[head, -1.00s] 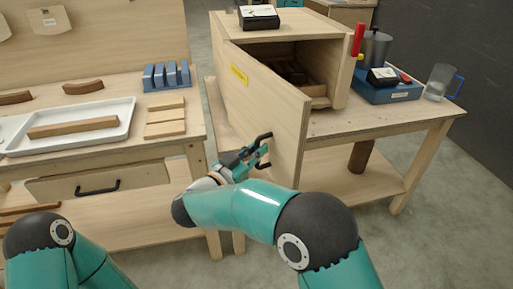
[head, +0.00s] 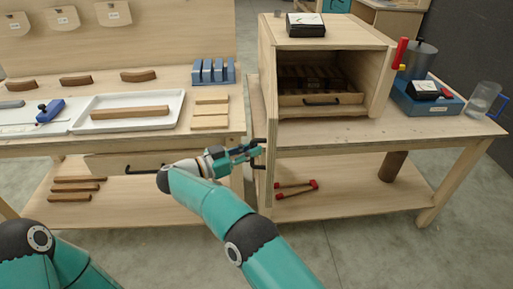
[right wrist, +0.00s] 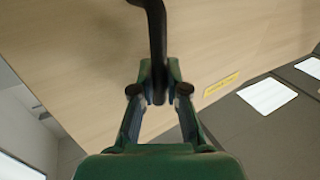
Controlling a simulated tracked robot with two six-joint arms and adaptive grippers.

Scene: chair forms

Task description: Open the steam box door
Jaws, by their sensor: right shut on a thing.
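The wooden steam box (head: 348,36) stands on the right table. Its door (head: 267,180) is swung wide open and shows nearly edge-on at the box's left side. The open box shows a rack (head: 330,100) with a dark handle and dark pieces inside. My right gripper (head: 255,152) is at the door and shut on its black handle (right wrist: 157,35). In the right wrist view, the fingers (right wrist: 158,88) close around the handle's lower part, in front of the pale door face (right wrist: 70,60) with its yellow label. My left gripper is not in view; only my left arm shows at lower left.
A black-cased gauge (head: 306,24) sits on the box. A blue case (head: 425,105), a grey pot and a glass mug (head: 483,98) stand to its right. Left is a bench with a white tray (head: 165,118) and a blue slotted block (head: 213,72). A red-ended tool (head: 297,188) lies on the lower shelf.

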